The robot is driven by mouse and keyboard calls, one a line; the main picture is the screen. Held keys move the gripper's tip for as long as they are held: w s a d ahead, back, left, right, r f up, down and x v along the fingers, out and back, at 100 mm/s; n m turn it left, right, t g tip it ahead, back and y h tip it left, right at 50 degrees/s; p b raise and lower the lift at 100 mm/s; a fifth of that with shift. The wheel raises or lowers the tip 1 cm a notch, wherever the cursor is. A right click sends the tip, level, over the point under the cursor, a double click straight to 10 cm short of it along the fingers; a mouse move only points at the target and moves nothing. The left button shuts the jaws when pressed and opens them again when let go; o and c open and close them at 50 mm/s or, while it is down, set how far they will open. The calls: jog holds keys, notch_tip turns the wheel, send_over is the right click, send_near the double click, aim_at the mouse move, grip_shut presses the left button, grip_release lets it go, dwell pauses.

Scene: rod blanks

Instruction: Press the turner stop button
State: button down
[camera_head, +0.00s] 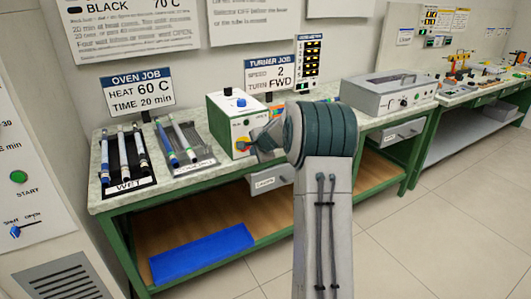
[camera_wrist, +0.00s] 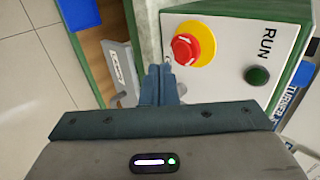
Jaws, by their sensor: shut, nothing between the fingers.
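The red stop button (camera_wrist: 186,49) sits on a round yellow base on the white front panel of the turner box in the wrist view. My gripper (camera_wrist: 166,68) is shut and empty. Its fingertips are close to the lower left edge of the red button; I cannot tell whether they touch it. A dark green RUN button (camera_wrist: 257,75) lies to the right of the stop button.
The bench (camera_head: 185,186) has a green frame. A grey lidded box (camera_head: 390,98) stands at right. A drawer (camera_head: 268,181) hangs below the turner. Floor at right is clear.

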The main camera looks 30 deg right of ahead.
jog(key=v, duration=1)
jog(key=shift+s+a, duration=0.25)
jog(key=shift+a, duration=0.3)
jog(key=s+a+r+n+g+p, duration=0.1)
jog(key=s+a+r+n+p, duration=0.15)
jog(key=s+a, duration=0.25)
jog(key=s+a+r+n+g+y+p, duration=0.1)
jog(key=s+a+r+n, duration=0.1)
jog(key=s+a+n, duration=0.3)
jog(key=s+a+r+n+g+p, duration=0.1)
jog(key=s+a+r+n+p, duration=0.1)
jog(key=s+a, duration=0.35)
jog(key=s+a+n+g+p, duration=0.1)
jog(key=s+n, duration=0.3)
jog(key=s, duration=0.5)
jog(key=s+a+n+g+h+p, duration=0.1)
jog(key=s+a+n+g+p, duration=0.1)
jog(key=s, duration=0.8)
jog(key=shift+s+a+f+n+g+p, duration=0.25)
jog(key=shift+a+n+p, duration=0.45)
jog(key=shift+n, duration=0.35)
jog(key=shift+a+r, duration=0.1)
jog(key=shift+r, duration=0.05)
